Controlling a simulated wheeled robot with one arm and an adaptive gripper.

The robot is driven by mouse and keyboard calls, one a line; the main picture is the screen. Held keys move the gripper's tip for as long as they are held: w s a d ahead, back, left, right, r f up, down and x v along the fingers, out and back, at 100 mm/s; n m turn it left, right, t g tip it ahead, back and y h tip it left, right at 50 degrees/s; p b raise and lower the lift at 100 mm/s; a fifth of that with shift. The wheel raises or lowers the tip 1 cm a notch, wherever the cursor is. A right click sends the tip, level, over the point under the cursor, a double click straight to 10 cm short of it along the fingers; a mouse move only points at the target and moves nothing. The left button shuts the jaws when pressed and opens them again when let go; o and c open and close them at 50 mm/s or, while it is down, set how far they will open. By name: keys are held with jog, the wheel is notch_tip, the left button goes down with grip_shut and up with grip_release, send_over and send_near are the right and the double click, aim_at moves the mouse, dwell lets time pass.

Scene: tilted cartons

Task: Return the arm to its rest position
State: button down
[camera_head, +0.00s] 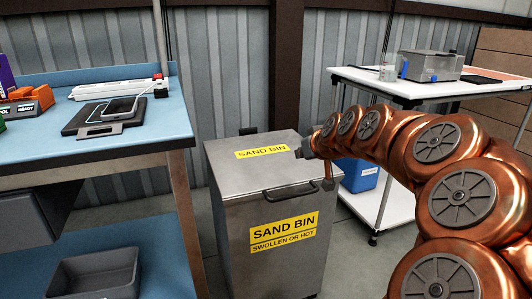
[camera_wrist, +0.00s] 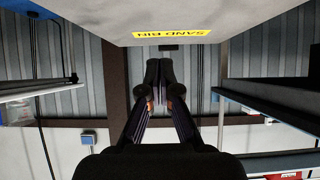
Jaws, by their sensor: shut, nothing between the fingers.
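My copper-coloured arm reaches in from the right in the head view, and its end with my gripper (camera_head: 307,151) shows small and dark by the lid of the sand bin. In the wrist view my gripper (camera_wrist: 159,68) has its two dark fingers together at the tips, with nothing seen between them. The grey metal sand bin (camera_head: 232,200) stands upright with its lid down and yellow labels on the lid and front. The bin also shows upside down at the top of the wrist view (camera_wrist: 235,22). I cannot tell the exact gap between gripper and lid.
A blue-topped workbench (camera_head: 60,143) on the left holds a phone on a black pad (camera_head: 105,115) and a white power strip (camera_head: 115,88). A corrugated wall (camera_head: 225,60) closes the back.

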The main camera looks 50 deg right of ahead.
dwell(0.4)
jog(key=w+a+r+n+g+y+p, duration=0.1)
jog(key=a+r+y+p, duration=0.15)
jog(key=a+p, duration=0.55)
jog(key=w+a+r+n+g+y+p, duration=0.2)
jog(key=a+r+p, duration=0.25)
jog(key=a, duration=0.75)
jog(key=w+a+r+n+g+y+p, duration=0.1)
jog(key=a+r+y+p, duration=0.1)
jog(key=a+p, duration=0.6)
jog(key=s+a+r+n+g+p, duration=0.1)
jog(key=s+a+r+g+p, duration=0.2)
jog(key=s+a+r+p, duration=0.3)
jog(key=s+a+r+n+g+h+p, duration=0.1)
jog(key=s+a+r+g+p, duration=0.3)
jog(key=s+a+p, duration=0.5)
jog(key=shift+s+r+p, duration=1.1)
jog(key=shift+s+p, duration=0.05)
jog(key=shift+s, duration=0.6)
jog(key=shift+a, duration=0.1)
